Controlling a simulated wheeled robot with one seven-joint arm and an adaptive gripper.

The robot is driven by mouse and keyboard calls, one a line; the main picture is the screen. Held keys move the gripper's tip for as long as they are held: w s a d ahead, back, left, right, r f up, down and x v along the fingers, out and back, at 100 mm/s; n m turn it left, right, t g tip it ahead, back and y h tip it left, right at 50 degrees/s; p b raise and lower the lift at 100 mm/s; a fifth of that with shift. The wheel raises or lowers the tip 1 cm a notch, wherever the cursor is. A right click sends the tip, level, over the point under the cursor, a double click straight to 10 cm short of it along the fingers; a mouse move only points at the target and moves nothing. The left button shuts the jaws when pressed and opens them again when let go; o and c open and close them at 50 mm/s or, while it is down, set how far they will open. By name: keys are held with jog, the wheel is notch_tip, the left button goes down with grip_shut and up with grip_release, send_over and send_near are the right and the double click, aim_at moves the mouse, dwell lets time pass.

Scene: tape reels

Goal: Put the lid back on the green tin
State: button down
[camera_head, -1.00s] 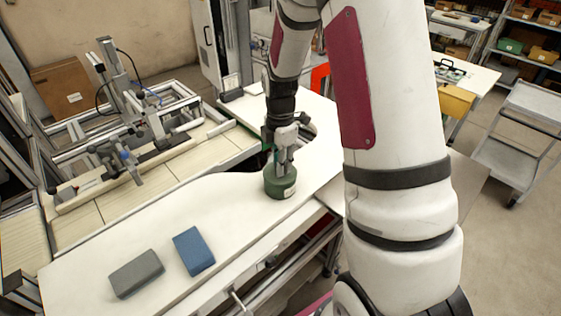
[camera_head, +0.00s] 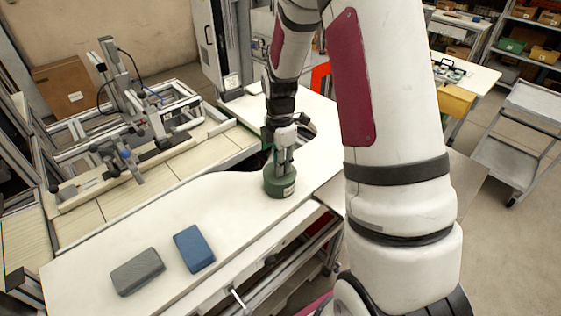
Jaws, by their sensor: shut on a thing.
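The green tin (camera_head: 279,185) stands upright on the white table, right of the middle of its length. My gripper (camera_head: 284,161) points down directly over the tin, with its fingertips at the tin's top. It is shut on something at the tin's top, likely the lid. The lid cannot be made out apart from the tin at this size, and the fingers hide part of the top.
A blue box (camera_head: 194,249) and a grey box (camera_head: 137,271) lie on the white table (camera_head: 235,215) at the near left. A metal-framed machine (camera_head: 130,145) stands behind the table. The table between boxes and tin is clear.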

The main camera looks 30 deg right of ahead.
dwell(0.3)
jog(key=c, duration=0.8)
grip_release()
jog(key=shift+r+p, duration=1.1)
jog(key=shift+r, duration=2.4)
grip_shut()
jog(key=shift+f, duration=1.45)
